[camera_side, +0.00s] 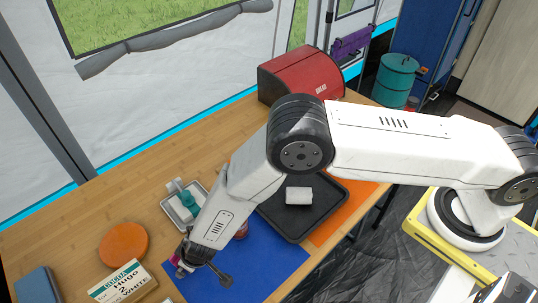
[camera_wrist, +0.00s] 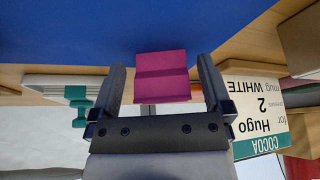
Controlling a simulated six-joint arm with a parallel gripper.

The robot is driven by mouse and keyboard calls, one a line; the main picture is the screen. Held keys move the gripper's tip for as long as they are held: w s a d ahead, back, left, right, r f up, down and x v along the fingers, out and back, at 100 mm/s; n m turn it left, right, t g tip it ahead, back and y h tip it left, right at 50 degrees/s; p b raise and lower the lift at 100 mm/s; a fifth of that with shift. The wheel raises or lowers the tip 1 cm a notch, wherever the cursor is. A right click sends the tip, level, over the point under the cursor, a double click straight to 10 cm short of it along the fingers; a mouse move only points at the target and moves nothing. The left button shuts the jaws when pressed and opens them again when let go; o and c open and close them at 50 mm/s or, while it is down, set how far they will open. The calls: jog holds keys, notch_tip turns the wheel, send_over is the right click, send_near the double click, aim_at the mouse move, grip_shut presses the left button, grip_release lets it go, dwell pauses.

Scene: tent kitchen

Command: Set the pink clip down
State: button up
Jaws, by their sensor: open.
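The pink clip (camera_wrist: 162,76) shows in the wrist view as a magenta block with a darker band across it. It lies between the two dark fingers of my gripper (camera_wrist: 160,65), with a visible gap on each side. My gripper (camera_side: 187,264) is open, low at the left edge of the blue mat (camera_side: 262,262). In the side view only a small bit of the pink clip (camera_side: 177,269) shows beside the fingers. The blue mat (camera_wrist: 130,25) fills the top of the wrist view. I cannot tell whether the clip rests flat on it.
A cocoa card (camera_side: 118,283) and an orange disc (camera_side: 123,245) lie left of my gripper. A metal tray (camera_side: 172,214) with a teal item stands behind it. A black tray (camera_side: 325,209) with a white block is to the right. A red bread box (camera_side: 300,72) stands at the back.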

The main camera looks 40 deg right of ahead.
jog(key=shift+r, duration=0.15)
jog(key=shift+v, duration=1.2)
jog(key=v, duration=0.9)
jog(key=shift+s+r, duration=0.2)
jog(key=shift+r, duration=0.15)
jog(key=shift+w+d+r, duration=0.1)
